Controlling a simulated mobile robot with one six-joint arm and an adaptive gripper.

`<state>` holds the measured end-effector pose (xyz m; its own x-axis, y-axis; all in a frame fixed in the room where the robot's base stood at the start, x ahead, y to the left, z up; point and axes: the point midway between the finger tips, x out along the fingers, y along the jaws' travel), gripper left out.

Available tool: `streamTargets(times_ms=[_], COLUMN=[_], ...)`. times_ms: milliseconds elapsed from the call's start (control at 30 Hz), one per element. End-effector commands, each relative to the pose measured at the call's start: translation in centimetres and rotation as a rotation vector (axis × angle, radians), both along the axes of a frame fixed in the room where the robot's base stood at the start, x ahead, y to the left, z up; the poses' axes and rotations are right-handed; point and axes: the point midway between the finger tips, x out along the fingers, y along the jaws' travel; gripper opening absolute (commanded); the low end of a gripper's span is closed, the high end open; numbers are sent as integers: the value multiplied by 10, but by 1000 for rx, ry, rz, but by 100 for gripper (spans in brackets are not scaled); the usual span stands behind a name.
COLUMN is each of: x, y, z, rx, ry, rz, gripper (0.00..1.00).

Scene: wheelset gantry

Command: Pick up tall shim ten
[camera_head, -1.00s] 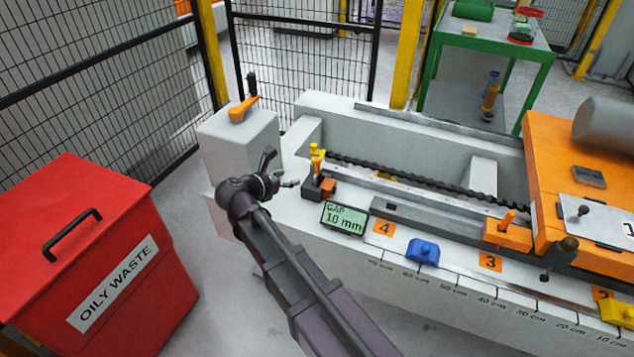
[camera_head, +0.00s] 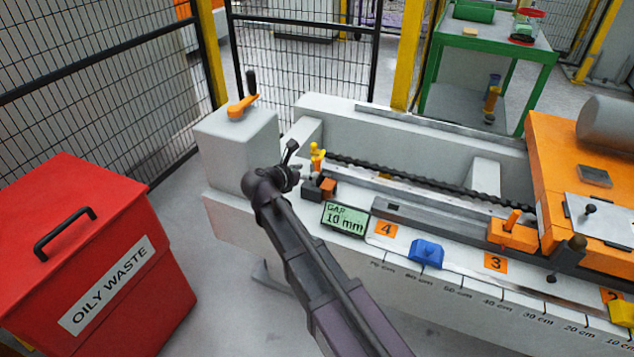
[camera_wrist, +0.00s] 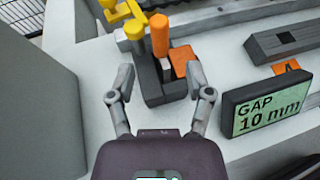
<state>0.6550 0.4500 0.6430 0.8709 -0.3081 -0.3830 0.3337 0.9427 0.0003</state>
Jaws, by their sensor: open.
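In the wrist view a dark block-like holder (camera_wrist: 150,88) stands on the pale bench with a tall orange peg (camera_wrist: 160,36), a tall yellow peg (camera_wrist: 135,32) and a shorter orange block (camera_wrist: 184,62). I cannot tell from any marking which piece is tall shim ten. My gripper (camera_wrist: 160,74) is open, with its fingers spread on either side of the holder's near part and nothing visibly gripped. In the head view my gripper (camera_head: 291,160) is just left of the holder (camera_head: 312,190), whose yellow top (camera_head: 317,155) shows; the orange block (camera_head: 328,186) is beside it.
A green display reading "GAP 10 mm" (camera_head: 345,218) stands close right of the holder. A grey rail (camera_head: 440,220) and a blue block (camera_head: 426,253) lie farther right. A pale pedestal with an orange lever (camera_head: 243,107) is behind left. A red oily waste bin (camera_head: 90,255) stands left.

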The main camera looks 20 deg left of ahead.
Motion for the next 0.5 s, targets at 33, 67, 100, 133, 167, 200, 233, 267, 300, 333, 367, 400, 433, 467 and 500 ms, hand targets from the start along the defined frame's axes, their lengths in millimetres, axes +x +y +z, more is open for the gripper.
streamTargets(times_ms=[33,67,100,133,167,200,233,267,300,333,367,400,433,467,500], x=[3,4,5,6,6,6,6,6,6,6,5,5,6,6,7], y=[-1,-2,-2,-2,-2,-2,-2,-2,-2,-2,-2,-2,-2,-2,-3], z=[-2,-2,-2,-2,-2,-2,-2,-2,-2,-2,-2,-2,-2,-2,-3], rx=[0,0,0,0,0,0,0,0,0,0,0,0,0,0,0], ry=[0,0,0,0,0,0,0,0,0,0,0,0,0,0,0], rz=[0,0,0,0,0,0,0,0,0,0,0,0,0,0,0], gripper=[66,66,66,66,66,66,66,66,66,66,66,66,66,66,66])
